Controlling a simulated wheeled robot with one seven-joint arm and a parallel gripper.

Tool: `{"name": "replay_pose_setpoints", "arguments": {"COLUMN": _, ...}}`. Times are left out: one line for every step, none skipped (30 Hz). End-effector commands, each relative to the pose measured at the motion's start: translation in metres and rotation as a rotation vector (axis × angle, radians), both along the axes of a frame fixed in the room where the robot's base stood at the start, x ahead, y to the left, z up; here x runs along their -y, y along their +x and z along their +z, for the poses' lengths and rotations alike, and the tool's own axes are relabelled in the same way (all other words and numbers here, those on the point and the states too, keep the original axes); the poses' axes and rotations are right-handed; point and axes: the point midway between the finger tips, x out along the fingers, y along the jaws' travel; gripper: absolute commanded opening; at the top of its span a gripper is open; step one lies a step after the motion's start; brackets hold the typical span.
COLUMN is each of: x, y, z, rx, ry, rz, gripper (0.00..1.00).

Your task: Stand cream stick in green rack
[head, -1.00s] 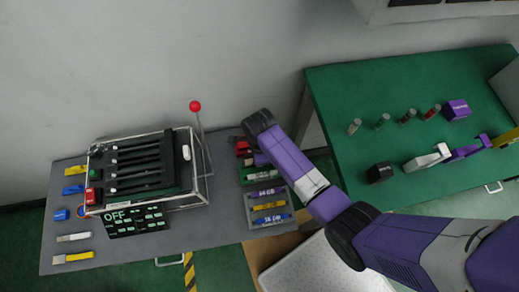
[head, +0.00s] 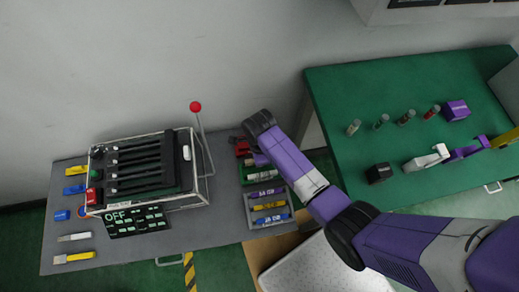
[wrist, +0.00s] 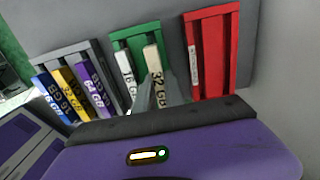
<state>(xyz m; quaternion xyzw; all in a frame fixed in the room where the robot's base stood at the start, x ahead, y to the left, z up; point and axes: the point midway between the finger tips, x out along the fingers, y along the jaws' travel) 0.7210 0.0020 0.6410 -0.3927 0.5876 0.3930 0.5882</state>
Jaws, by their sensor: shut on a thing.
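In the wrist view the cream stick (wrist: 154,62), marked 32 GB, is between the fingers of my gripper (wrist: 158,95), which is shut on it. The stick is at the green rack (wrist: 140,33), beside a white stick (wrist: 124,66) marked 16 GB. Its lower end is hidden, so I cannot tell how deep it sits. In the head view the green rack (head: 249,179) is partly covered by my arm, and the cream stick cannot be made out there.
A red rack (wrist: 214,45) stands close on the right in the wrist view. A grey rack (wrist: 74,50) on the left holds blue, yellow and purple sticks. In the head view a lever machine (head: 145,172) stands left on the grey table (head: 225,222); a green table (head: 350,95) is right.

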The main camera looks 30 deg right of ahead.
Motion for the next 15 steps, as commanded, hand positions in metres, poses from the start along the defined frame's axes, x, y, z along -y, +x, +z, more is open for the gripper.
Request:
{"name": "replay_pose_setpoints", "arguments": {"x": 0.000, "y": 0.000, "z": -0.001, "rx": 0.000, "ry": 0.000, "rz": 0.000, "gripper": 0.00}}
{"name": "replay_pose_setpoints", "arguments": {"x": 0.000, "y": 0.000, "z": -0.001, "rx": 0.000, "ry": 0.000, "rz": 0.000, "gripper": 0.00}}
{"name": "replay_pose_setpoints", "arguments": {"x": 0.000, "y": 0.000, "z": -0.002, "rx": 0.000, "ry": 0.000, "rz": 0.000, "gripper": 0.00}}
{"name": "replay_pose_setpoints", "arguments": {"x": 0.000, "y": 0.000, "z": -0.003, "rx": 0.000, "ry": 0.000, "rz": 0.000, "gripper": 0.00}}
{"name": "replay_pose_setpoints", "arguments": {"x": 0.000, "y": 0.000, "z": -0.003, "rx": 0.000, "ry": 0.000, "rz": 0.000, "gripper": 0.00}}
{"name": "replay_pose_setpoints", "arguments": {"x": 0.000, "y": 0.000, "z": -0.004, "rx": 0.000, "ry": 0.000, "rz": 0.000, "gripper": 0.00}}
{"name": "replay_pose_setpoints", "arguments": {"x": 0.000, "y": 0.000, "z": -0.005, "rx": 0.000, "ry": 0.000, "rz": 0.000, "gripper": 0.00}}
{"name": "replay_pose_setpoints", "arguments": {"x": 0.000, "y": 0.000, "z": -0.006, "rx": 0.000, "ry": 0.000, "rz": 0.000, "gripper": 0.00}}
{"name": "replay_pose_setpoints", "arguments": {"x": 0.000, "y": 0.000, "z": -0.007, "rx": 0.000, "ry": 0.000, "rz": 0.000, "gripper": 0.00}}
{"name": "replay_pose_setpoints", "arguments": {"x": 0.000, "y": 0.000, "z": -0.007, "rx": 0.000, "ry": 0.000, "rz": 0.000, "gripper": 0.00}}
{"name": "replay_pose_setpoints", "arguments": {"x": 0.000, "y": 0.000, "z": -0.008, "rx": 0.000, "ry": 0.000, "rz": 0.000, "gripper": 0.00}}
{"name": "replay_pose_setpoints", "arguments": {"x": 0.000, "y": 0.000, "z": -0.009, "rx": 0.000, "ry": 0.000, "rz": 0.000, "gripper": 0.00}}
{"name": "replay_pose_setpoints", "arguments": {"x": 0.000, "y": 0.000, "z": -0.009, "rx": 0.000, "ry": 0.000, "rz": 0.000, "gripper": 0.00}}
{"name": "replay_pose_setpoints", "arguments": {"x": 0.000, "y": 0.000, "z": -0.010, "rx": 0.000, "ry": 0.000, "rz": 0.000, "gripper": 0.00}}
{"name": "replay_pose_setpoints", "arguments": {"x": 0.000, "y": 0.000, "z": -0.011, "rx": 0.000, "ry": 0.000, "rz": 0.000, "gripper": 0.00}}
